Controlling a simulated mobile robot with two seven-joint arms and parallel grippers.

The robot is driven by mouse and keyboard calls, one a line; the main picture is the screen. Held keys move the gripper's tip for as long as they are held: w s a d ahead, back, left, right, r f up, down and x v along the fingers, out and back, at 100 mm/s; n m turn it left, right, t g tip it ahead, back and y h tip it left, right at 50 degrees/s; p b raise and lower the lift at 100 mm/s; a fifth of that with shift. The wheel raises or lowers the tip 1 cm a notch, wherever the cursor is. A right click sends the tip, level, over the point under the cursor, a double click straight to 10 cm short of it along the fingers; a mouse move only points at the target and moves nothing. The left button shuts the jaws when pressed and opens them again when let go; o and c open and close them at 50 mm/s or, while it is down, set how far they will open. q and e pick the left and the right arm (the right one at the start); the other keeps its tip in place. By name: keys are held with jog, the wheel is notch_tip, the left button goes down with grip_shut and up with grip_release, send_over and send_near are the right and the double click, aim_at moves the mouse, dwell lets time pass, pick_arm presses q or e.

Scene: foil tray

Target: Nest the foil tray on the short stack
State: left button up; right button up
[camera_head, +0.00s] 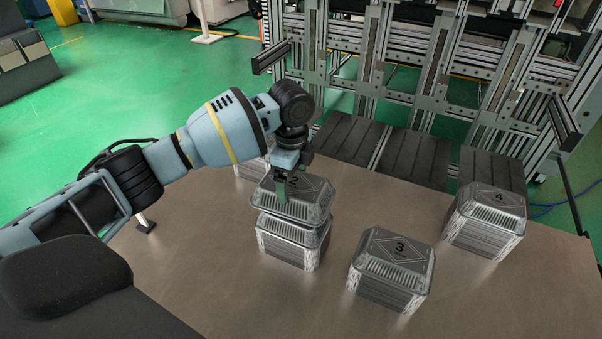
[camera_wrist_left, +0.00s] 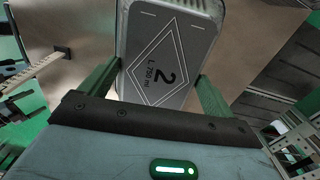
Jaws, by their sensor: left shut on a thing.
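My left gripper (camera_head: 282,188) is shut on a silver foil tray (camera_head: 312,197) marked 2, with the base facing up. The wrist view shows the tray (camera_wrist_left: 172,50) between the green fingers (camera_wrist_left: 157,85), with the label "2" and a diamond outline. In the head view the held tray is directly over a silver foil stack (camera_head: 290,250), with a dark line between them; I cannot tell if they touch. Other foil stacks are one marked 3 (camera_head: 392,270) at front right and one marked 4 (camera_head: 486,218) at far right. My right gripper is not in view.
The brown table (camera_head: 210,270) is clear in front of the stacks. A metal frame with dark ribbed conveyor panels (camera_head: 410,160) stands beyond the table's far edge.

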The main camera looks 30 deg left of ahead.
aim_at(293, 180)
pick_arm(q)
jog(key=shift+w+a+f+m, duration=0.2)
jog(key=shift+w+f+m, duration=0.05)
jog(key=shift+w+m, duration=0.15)
jog(key=shift+s+f, duration=0.1)
jog(key=shift+f, duration=0.05)
jog(key=shift+f+b, duration=0.8)
jog(key=shift+b, duration=0.25)
jog(key=shift+f+b, duration=1.1)
jog(key=shift+b, duration=0.1)
jog(key=shift+f+b, duration=0.65)
jog(key=shift+b, duration=0.1)
jog(key=shift+f+p, duration=0.15)
jog(key=shift+p, duration=0.15)
jog(key=shift+f, duration=1.2)
jog(key=o, duration=0.7)
